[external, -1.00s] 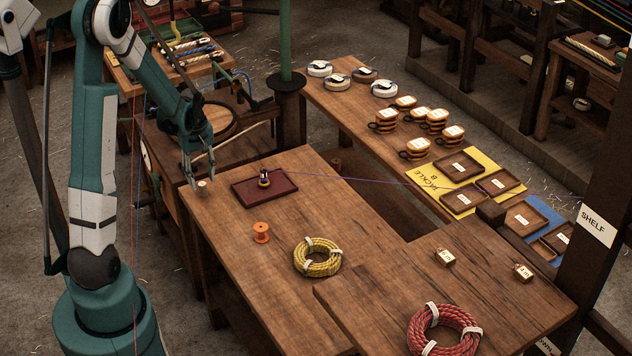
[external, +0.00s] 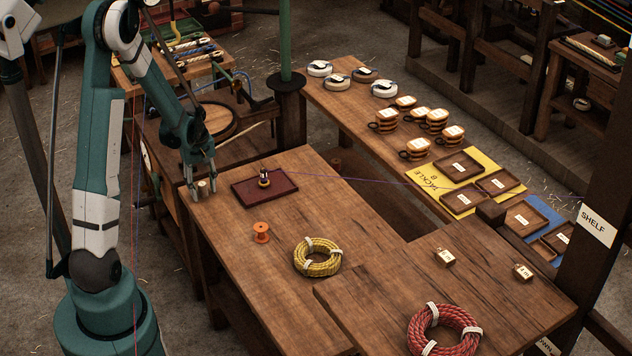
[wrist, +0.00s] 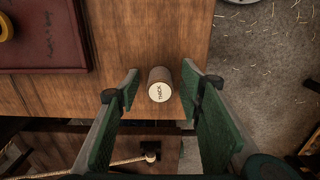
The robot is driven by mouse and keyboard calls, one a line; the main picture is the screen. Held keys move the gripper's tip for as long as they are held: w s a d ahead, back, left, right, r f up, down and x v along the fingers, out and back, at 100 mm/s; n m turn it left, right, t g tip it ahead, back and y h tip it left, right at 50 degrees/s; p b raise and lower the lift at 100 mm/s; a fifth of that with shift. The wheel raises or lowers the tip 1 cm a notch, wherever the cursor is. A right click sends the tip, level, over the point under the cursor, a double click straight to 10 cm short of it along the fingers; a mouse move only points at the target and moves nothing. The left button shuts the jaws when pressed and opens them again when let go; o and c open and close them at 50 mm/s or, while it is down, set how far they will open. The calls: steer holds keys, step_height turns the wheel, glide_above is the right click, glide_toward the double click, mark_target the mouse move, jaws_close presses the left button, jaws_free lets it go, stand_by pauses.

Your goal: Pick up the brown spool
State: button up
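The brown spool (wrist: 160,84) stands upright near the bench corner, its pale round top bearing dark lettering. In the wrist view it lies between the two green-padded fingers of my gripper (wrist: 161,78), with a gap on each side. My gripper is open and does not visibly touch it. In the external view, my gripper (external: 200,182) is low at the left corner of the bench, with the spool (external: 203,190) partly hidden by the fingers.
A dark red tray (external: 250,197) with a small spool (external: 264,180) on it lies to the right. An orange spool (external: 261,233) and a yellow rope coil (external: 317,257) lie farther along the bench (external: 300,310). The bench edge is close to the brown spool.

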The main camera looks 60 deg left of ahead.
mark_target(197, 184)
steer(key=c, duration=0.9)
steer(key=shift+r, duration=0.15)
steer(key=shift+c, duration=0.2)
steer(key=shift+r+p, duration=0.95)
steer(key=shift+r, duration=3.9)
